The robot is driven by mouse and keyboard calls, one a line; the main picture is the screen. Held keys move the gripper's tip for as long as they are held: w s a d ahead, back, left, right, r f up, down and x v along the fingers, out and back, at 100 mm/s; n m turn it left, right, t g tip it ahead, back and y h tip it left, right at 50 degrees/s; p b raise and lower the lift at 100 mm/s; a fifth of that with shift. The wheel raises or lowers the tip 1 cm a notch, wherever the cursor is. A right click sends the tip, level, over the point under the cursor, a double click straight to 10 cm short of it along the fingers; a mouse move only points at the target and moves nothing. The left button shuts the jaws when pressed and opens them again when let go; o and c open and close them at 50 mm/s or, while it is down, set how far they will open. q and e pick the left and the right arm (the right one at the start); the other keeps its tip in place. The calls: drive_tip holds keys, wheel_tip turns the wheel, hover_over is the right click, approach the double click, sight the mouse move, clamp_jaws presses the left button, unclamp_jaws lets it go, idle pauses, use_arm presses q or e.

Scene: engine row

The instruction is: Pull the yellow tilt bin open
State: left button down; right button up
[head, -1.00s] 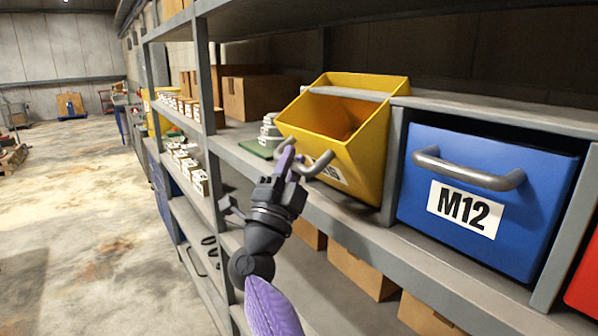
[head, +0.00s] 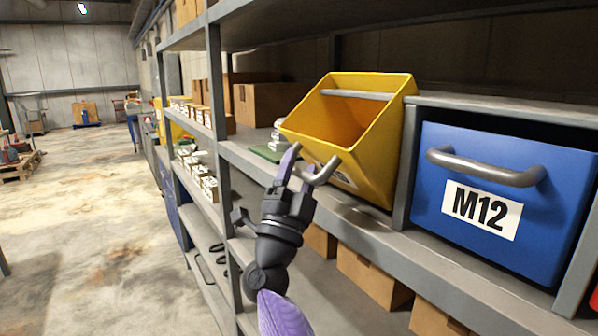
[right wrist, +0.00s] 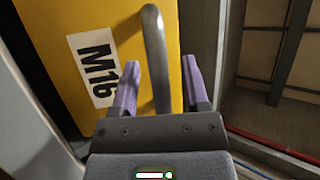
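The yellow tilt bin (head: 377,150) sits in the shelf bay, tipped forward, with its top opening showing and its inside looking empty. Its grey handle (head: 325,174) is on the front face and also shows in the right wrist view (right wrist: 156,50), beside the M16 label (right wrist: 95,70). My right gripper (head: 297,165) is at the handle, left of the bin's front. In the right wrist view the purple fingers (right wrist: 160,85) are spread, with the handle bar between them and visible gaps on both sides. My left gripper is not in view.
A blue bin (head: 500,195) labelled M12 stands shut to the right, past a grey divider. Cardboard boxes (head: 370,277) sit on the shelf below. Small white parts (head: 198,170) line the shelves at left. The floor (head: 90,220) at left is largely clear.

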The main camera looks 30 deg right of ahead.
drive_tip(key=b+v, duration=0.3)
drive_tip(key=v, duration=0.7)
drive_tip(key=shift+b, duration=0.35)
